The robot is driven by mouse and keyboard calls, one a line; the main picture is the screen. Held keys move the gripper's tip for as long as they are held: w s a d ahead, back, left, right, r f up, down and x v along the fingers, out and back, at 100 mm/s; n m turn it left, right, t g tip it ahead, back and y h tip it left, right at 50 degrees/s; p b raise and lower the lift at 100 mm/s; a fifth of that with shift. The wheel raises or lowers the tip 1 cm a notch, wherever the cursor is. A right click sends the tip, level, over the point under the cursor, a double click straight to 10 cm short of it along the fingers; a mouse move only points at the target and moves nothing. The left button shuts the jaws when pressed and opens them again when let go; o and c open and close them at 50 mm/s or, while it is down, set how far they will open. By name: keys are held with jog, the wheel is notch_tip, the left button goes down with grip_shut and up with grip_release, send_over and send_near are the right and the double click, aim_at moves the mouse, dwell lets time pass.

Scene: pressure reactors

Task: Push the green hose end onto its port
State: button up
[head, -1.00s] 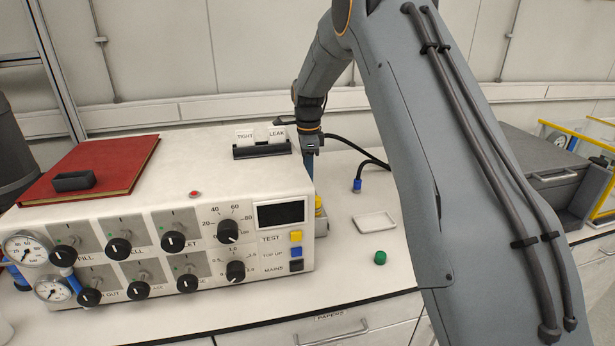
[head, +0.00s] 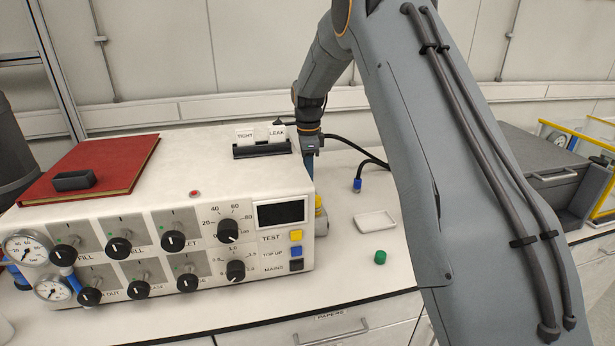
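A small green cylindrical piece (head: 380,257) lies on the white bench, right of the white control box (head: 285,185). No hose is seen joined to it, and I cannot tell whether it is the green hose end. No green-marked port shows; the box's right side is turned away. My gripper (head: 309,148) points down at the box's back right corner. A blue part shows just below it, and its fingertips cannot be made out. A yellow and grey fitting (head: 320,212) shows beside the box's right edge.
A black hose with a blue end (head: 357,185) lies on the bench behind a small white tray (head: 375,222). A red book (head: 110,165) lies on the box. A grey case (head: 540,165) stands at right. My arm covers much of the right side.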

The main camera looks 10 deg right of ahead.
jog(key=shift+f, duration=0.4)
jog(key=o, duration=1.1)
notch_tip(320, 180, up, 8)
jog(key=b, duration=0.2)
jog(key=shift+f+b, duration=0.1)
jog(key=shift+b, duration=0.2)
